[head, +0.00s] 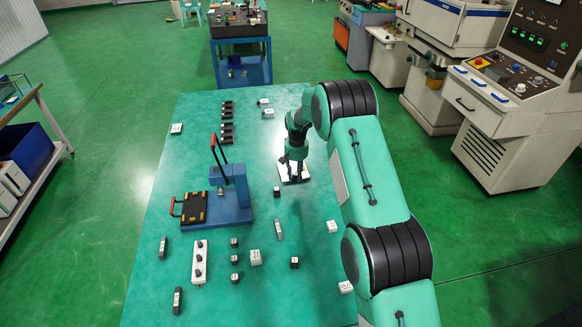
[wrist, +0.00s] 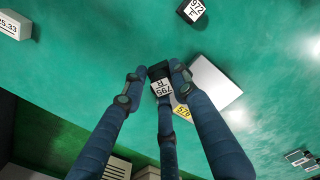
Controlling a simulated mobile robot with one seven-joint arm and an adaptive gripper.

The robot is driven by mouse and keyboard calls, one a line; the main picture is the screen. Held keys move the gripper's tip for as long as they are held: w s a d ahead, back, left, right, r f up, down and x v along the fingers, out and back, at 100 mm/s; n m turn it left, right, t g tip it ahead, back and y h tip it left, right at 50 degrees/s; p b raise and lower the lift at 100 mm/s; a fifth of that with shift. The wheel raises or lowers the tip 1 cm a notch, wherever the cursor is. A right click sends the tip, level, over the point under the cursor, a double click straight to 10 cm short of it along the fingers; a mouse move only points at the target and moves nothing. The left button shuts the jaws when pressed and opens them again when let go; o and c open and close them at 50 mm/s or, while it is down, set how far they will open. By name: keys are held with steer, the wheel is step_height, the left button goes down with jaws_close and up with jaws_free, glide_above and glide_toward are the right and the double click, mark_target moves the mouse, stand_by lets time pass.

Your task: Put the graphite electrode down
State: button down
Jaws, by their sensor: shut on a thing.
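The graphite electrode is a small dark block (wrist: 157,71) with a white label reading 795. It sits between the fingers of my gripper (wrist: 156,84), which is shut on it. In the head view my gripper (head: 292,176) points down over the right middle of the green table (head: 170,205). A pale flat plate (wrist: 213,84) with a yellow label lies behind the electrode in the wrist view. It also shows under my gripper in the head view (head: 301,172). I cannot tell whether the electrode touches the plate.
A blue press with a red-gripped lever (head: 236,190) stands left of my gripper. Several dark blocks (head: 227,121) stand in a row farther back. Small dark and white pieces and a white holder (head: 200,256) lie toward the front. Another dark labelled block (wrist: 193,11) lies beyond the electrode.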

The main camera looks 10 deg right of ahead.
steer(key=w, duration=0.6)
steer(key=w+f, duration=0.1)
steer(key=w, duration=0.2)
steer(key=shift+w+a+b, duration=0.15)
steer(key=shift+w+b, duration=0.1)
steer(key=shift+b, duration=0.15)
steer(key=shift+w, duration=1.05)
steer(key=shift+f, duration=0.1)
steer(key=shift+f+b, duration=0.3)
steer(key=shift+f, duration=1.35)
steer(key=shift+f, duration=0.2)
steer(key=c, duration=1.4)
jaws_free()
steer(key=shift+r, duration=0.1)
